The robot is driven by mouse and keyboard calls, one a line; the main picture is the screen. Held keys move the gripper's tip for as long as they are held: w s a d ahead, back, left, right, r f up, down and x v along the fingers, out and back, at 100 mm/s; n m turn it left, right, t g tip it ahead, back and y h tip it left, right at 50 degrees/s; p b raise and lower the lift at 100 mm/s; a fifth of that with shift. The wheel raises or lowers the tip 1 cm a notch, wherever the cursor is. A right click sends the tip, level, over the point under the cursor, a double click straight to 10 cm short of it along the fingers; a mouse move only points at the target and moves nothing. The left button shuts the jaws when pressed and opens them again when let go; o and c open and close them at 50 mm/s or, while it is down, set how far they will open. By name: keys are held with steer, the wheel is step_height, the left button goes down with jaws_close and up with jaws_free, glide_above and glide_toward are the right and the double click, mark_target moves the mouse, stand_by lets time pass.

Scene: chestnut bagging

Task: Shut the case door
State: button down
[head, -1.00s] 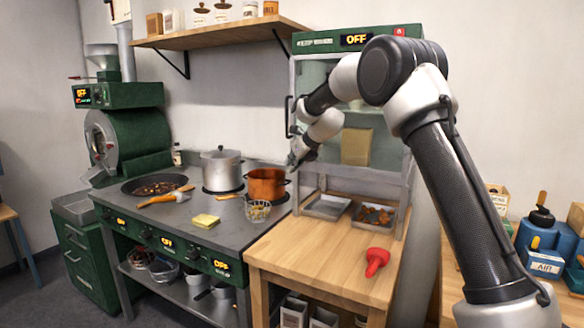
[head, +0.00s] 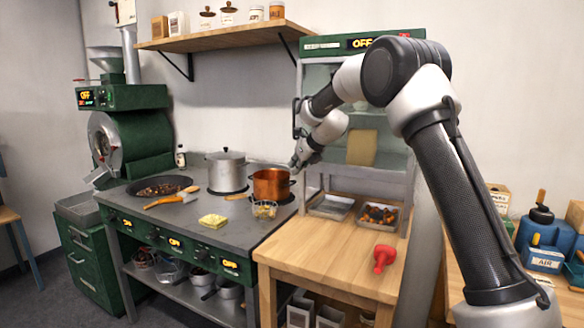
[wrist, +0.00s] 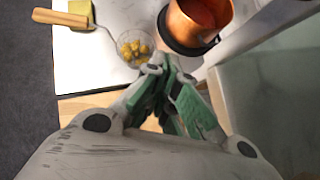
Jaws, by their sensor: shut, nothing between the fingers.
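The green-topped case (head: 312,48) stands on the wooden table, with clear glass panels and a dark handle (head: 297,112) at its front left edge. My arm hides much of its front, so I cannot tell how far the door is open. My gripper (head: 297,163) is shut and empty, at the case's left edge below the handle. In the wrist view, my gripper (wrist: 168,70) points toward the stove, with a pale metal frame (wrist: 232,45) and glass (wrist: 270,105) of the case close on its right.
A copper pot (head: 270,187) and a wire basket (head: 264,209) on the stove are close to my gripper. Two trays (head: 331,213) (head: 362,228) sit low at the case. A red scoop-like tool (head: 384,257) lies on the table, whose front is mostly clear.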

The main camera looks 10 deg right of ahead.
steer(key=s+a+r+n, duration=0.3)
steer(key=s+a+r, duration=0.2)
steer(key=s+r, duration=0.2)
steer(key=s+d+f+n+g+h, duration=0.1)
steer(key=s+d+f+n+g, duration=0.15)
steer(key=s+f+n, duration=0.35)
steer(key=s+d+f+n+g, duration=0.1)
steer(key=s+d+n, duration=0.2)
steer(key=s+n, duration=0.3)
steer(key=s+d+n+h, duration=0.1)
steer(key=s+d+n, duration=0.4)
steer(key=s, duration=0.7)
steer(key=s+d+r+n+h, duration=0.1)
steer(key=s+d+n, duration=0.4)
steer(key=s, duration=0.8)
steer(key=s+d+r+n+h, duration=0.1)
steer(key=s+d+n, duration=0.3)
steer(key=s+d, duration=0.6)
steer(key=shift+s+n+h, duration=0.3)
steer(key=shift+s+n, duration=0.1)
steer(key=shift+s, duration=0.75)
steer(key=shift+r, duration=0.1)
